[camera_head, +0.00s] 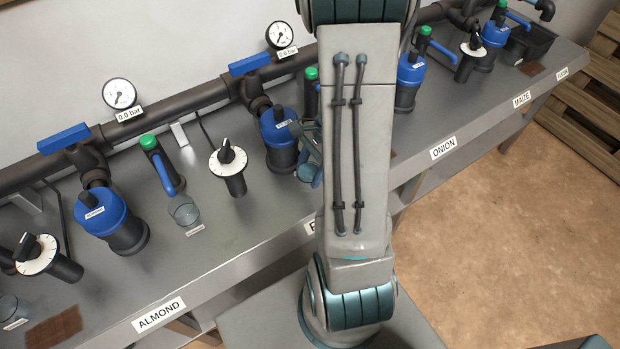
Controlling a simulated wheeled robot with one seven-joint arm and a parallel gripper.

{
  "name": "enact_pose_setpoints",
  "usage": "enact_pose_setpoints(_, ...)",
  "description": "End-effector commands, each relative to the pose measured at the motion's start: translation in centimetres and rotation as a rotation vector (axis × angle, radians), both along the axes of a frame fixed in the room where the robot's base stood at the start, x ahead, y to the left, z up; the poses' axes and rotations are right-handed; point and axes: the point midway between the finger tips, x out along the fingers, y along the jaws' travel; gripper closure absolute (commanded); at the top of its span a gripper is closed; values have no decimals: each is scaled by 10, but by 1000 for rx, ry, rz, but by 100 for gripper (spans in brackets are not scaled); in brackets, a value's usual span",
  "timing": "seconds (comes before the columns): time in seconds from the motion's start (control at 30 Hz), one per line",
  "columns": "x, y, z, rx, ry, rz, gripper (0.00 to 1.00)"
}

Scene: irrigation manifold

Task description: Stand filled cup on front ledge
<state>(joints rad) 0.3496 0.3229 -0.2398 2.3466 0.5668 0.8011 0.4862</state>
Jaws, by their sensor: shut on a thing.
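My gripper (308,150) shows only in part at the left side of my arm, which hides the rest of it. It is shut on what looks like a small bluish cup (309,174), partly covered by the arm, above the bench beside a blue filter. Its fill cannot be made out. A clear cup (184,210) stands on the bench under the green-topped tap (149,143) of the ALMOND station. Another cup (9,308) is cut off at the left edge. The bench's front edge (240,273) carries crop labels.
Blue-capped filters (110,218), dial knobs (233,170) and a dark pipe with gauges (119,94) line the bench. A black bin (530,45) stands at the far right end. Wooden pallets (590,95) lean at right. The brown floor in front is clear.

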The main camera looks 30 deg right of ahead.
Motion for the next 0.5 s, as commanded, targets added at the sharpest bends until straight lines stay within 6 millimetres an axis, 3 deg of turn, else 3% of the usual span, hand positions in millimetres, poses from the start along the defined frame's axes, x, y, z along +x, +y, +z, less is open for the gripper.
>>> enact_pose_setpoints(0.17, -1, 3, -12, 1, 1, 0, 74)
enact_pose_setpoints(0.37, -1, 3, -39, 1, 3, 0, 74)
enact_pose_setpoints(0.5, -1, 3, -42, 0, -1, 2, 74)
